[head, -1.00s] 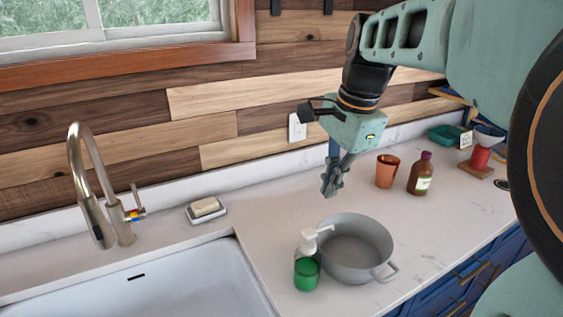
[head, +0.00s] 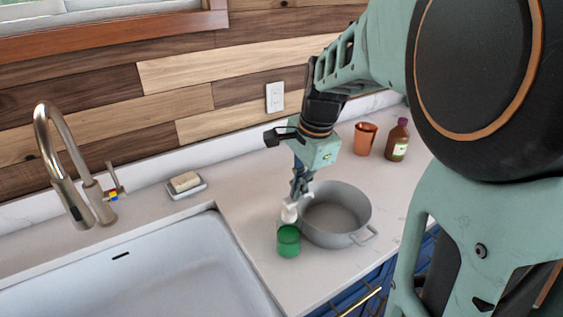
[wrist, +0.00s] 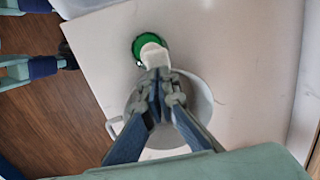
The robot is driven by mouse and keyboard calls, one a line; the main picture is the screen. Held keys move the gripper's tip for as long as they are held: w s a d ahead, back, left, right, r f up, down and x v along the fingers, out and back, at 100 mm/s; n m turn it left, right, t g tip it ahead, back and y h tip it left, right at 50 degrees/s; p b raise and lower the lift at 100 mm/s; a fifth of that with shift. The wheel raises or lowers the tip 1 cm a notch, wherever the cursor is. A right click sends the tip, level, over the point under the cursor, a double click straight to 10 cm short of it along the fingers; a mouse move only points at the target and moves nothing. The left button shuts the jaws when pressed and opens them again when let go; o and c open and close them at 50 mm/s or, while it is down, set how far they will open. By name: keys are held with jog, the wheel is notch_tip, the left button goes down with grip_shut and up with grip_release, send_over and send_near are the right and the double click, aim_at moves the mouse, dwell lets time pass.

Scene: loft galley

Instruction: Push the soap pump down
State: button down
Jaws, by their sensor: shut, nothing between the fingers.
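The soap dispenser (head: 288,241) is a clear bottle of green soap with a white pump on top. It stands upright on the counter between the sink and the grey pot, and it also shows in the wrist view (wrist: 140,42). My gripper (head: 296,195) is shut and empty, pointing down at the white pump head (head: 289,212). In the wrist view the closed fingertips (wrist: 160,74) overlap the near end of the pump head (wrist: 153,56). I cannot tell whether they touch it. The fingers hide part of the pump in the head view.
A grey pot (head: 358,204) stands right beside the dispenser. The sink (head: 150,270) is to the left with a tall faucet (head: 62,160) and a soap bar on a dish (head: 187,187). An orange cup (head: 365,138) and a brown bottle (head: 397,140) stand farther back.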

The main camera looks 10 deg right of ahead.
jog(key=shift+f, duration=0.1)
jog(key=shift+f+b, duration=0.85)
jog(key=shift+f, duration=0.4)
jog(key=shift+s, duration=0.1)
jog(key=shift+r, duration=0.1)
jog(key=shift+d+r+p, duration=0.1)
jog(key=shift+r+p, duration=0.2)
jog(key=shift+p, duration=0.1)
notch_tip(320, 180, up, 13)
jog(key=s+d+p, duration=0.1)
jog(key=s+p, duration=0.1)
jog(key=shift+d, duration=0.2)
jog(key=shift+s+a+r, duration=0.1)
jog(key=shift+r, duration=0.05)
